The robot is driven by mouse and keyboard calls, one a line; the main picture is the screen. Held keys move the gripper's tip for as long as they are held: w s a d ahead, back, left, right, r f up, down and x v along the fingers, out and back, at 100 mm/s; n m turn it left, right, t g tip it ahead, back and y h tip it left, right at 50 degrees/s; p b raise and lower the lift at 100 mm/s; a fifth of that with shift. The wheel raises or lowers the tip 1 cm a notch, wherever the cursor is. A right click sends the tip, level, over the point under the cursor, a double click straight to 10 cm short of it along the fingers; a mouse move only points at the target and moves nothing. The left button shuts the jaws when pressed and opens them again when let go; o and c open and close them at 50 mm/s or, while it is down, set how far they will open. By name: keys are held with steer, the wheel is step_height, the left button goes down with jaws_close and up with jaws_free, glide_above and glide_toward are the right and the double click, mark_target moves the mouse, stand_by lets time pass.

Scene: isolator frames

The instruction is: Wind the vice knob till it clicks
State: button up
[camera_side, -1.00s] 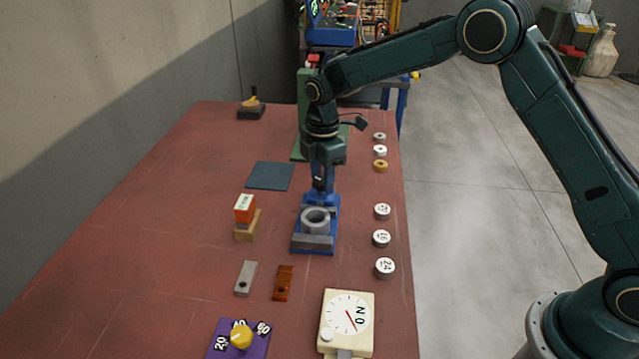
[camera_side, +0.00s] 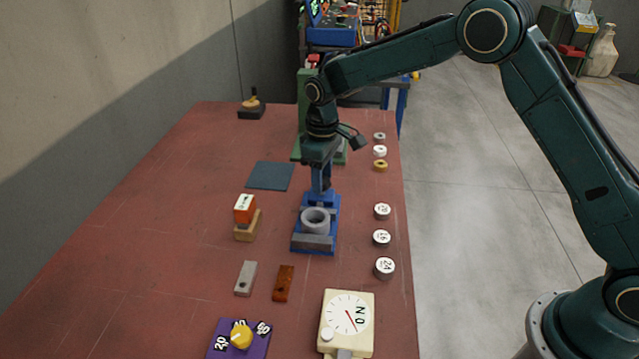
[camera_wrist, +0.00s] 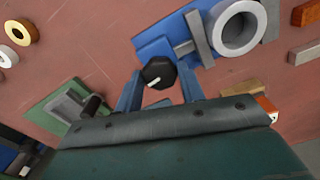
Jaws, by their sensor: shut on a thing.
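The blue vice (camera_side: 316,200) stands on the red bench, with a grey ring (camera_side: 315,220) between its jaws. In the wrist view the vice (camera_wrist: 160,42) and the ring (camera_wrist: 234,30) lie just beyond my fingers. The black vice knob (camera_wrist: 158,72), with a white mark on its face, sits between my fingertips at the vice's near end. My gripper (camera_wrist: 160,84) is shut on the knob. In the side view my gripper (camera_side: 320,187) points down at the back of the vice and hides the knob.
Numbered round weights (camera_side: 382,238) line the bench's right side. An orange-and-white box on a wooden block (camera_side: 246,218) stands left of the vice. A green-based press (camera_side: 303,110) stands behind the gripper. A dial gauge (camera_side: 347,320) and purple dial plate (camera_side: 256,347) lie in front.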

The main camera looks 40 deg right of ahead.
steer(key=m, duration=0.4)
steer(key=shift+r+m, duration=0.1)
steer(key=shift+m, duration=0.2)
steer(key=m, duration=0.5)
stand_by(0.9)
steer(key=o, duration=1)
step_height(320, 180, up, 14)
steer(key=shift+f, duration=0.2)
